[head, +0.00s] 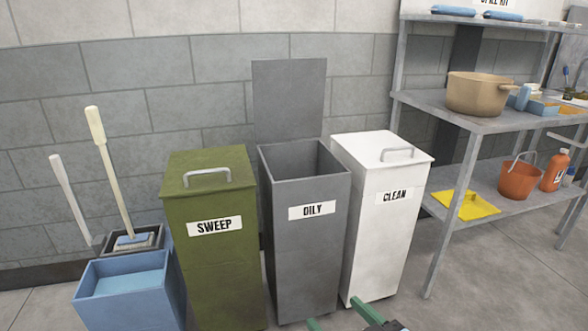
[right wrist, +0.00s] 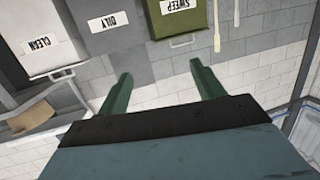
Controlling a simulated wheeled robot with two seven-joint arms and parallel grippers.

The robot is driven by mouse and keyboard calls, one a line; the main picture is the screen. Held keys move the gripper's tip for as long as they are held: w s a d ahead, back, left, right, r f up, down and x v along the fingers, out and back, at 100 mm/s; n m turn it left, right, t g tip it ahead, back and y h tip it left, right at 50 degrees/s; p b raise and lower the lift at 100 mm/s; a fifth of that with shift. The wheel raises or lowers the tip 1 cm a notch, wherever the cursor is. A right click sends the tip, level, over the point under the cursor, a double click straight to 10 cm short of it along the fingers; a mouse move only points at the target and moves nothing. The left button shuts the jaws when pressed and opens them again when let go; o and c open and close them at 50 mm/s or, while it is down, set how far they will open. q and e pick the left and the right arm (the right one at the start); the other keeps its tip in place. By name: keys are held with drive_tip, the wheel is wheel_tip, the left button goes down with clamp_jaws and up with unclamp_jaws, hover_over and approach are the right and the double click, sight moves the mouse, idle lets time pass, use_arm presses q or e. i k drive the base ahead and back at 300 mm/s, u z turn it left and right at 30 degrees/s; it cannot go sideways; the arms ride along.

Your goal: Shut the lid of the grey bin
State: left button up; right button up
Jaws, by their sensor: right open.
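The grey bin (head: 305,235), labelled OILY, stands between a green bin (head: 215,240) and a white bin (head: 385,220). Its lid (head: 289,101) is open, standing upright at the back against the wall, and the bin's top is uncovered. The grey bin's label also shows upside down in the right wrist view (right wrist: 109,21). My right gripper (head: 341,317) is low at the bottom edge of the head view, in front of the bins, its green fingers apart and empty. The right wrist view shows the same open fingers (right wrist: 160,72). My left gripper is not in view.
The green SWEEP and white CLEAN bins have closed lids with handles. A blue mop bucket (head: 128,300) stands at left. At right a metal shelf (head: 470,122) holds a tan pot (head: 478,95), an orange bucket (head: 518,181) and a yellow cloth (head: 467,206). Floor by the shelf is clear.

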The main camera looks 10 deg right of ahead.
sight(288, 94)
drive_tip(key=k, duration=0.65)
drive_tip(key=z, duration=0.65)
drive_tip(key=i, duration=1.5)
drive_tip(key=u, duration=0.55)
